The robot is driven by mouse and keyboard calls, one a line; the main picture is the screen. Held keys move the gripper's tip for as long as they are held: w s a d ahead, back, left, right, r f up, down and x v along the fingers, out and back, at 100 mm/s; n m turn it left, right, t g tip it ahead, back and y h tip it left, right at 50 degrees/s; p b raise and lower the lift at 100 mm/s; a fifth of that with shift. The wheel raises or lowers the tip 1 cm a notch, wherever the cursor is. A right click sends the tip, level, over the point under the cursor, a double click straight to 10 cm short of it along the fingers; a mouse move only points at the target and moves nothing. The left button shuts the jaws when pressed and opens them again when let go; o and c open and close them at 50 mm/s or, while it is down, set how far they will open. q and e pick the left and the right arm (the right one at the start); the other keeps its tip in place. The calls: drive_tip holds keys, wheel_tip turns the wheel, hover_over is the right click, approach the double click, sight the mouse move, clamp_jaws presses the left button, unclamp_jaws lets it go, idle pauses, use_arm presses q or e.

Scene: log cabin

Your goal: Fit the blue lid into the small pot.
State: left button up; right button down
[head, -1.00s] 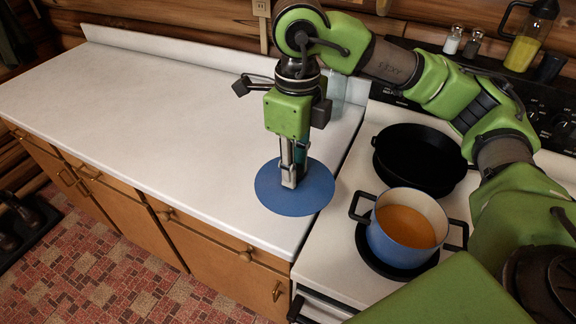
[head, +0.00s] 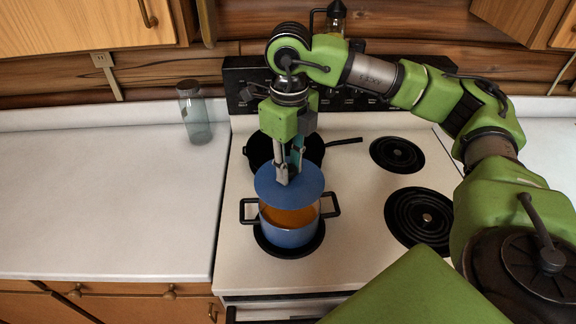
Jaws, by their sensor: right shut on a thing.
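The blue lid (head: 272,192) is a flat disc held by my right gripper (head: 283,180), which is shut on it from above. The lid hangs over the back part of the small pot (head: 289,236). The pot is blue with two dark side handles and orange contents showing below the lid's front edge. It stands on the front left burner. The lid hides the pot's back rim, so I cannot tell how high above it the lid is. My left gripper is not in view.
A black frying pan (head: 258,150) sits on the burner behind the pot, its handle pointing right. Two bare burners (head: 397,154) are on the right of the stove. A glass jar (head: 195,115) stands at the back of the left counter (head: 100,215), which is otherwise clear.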

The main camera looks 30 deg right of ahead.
sight(289, 185)
drive_tip(key=shift+s+f+b, duration=0.1)
drive_tip(key=shift+b, duration=0.25)
wheel_tip(289, 185, down, 6)
drive_tip(key=b, duration=0.5)
drive_tip(key=shift+r, duration=0.2)
drive_tip(key=shift+b, duration=0.4)
idle(1.4)
drive_tip(key=shift+f+b, duration=0.85)
drive_tip(key=shift+f, duration=0.05)
drive_tip(key=c, duration=1.7)
unclamp_jaws()
drive_tip(key=shift+r, duration=0.1)
wheel_tip(289, 185, up, 12)
drive_tip(key=shift+f, duration=0.1)
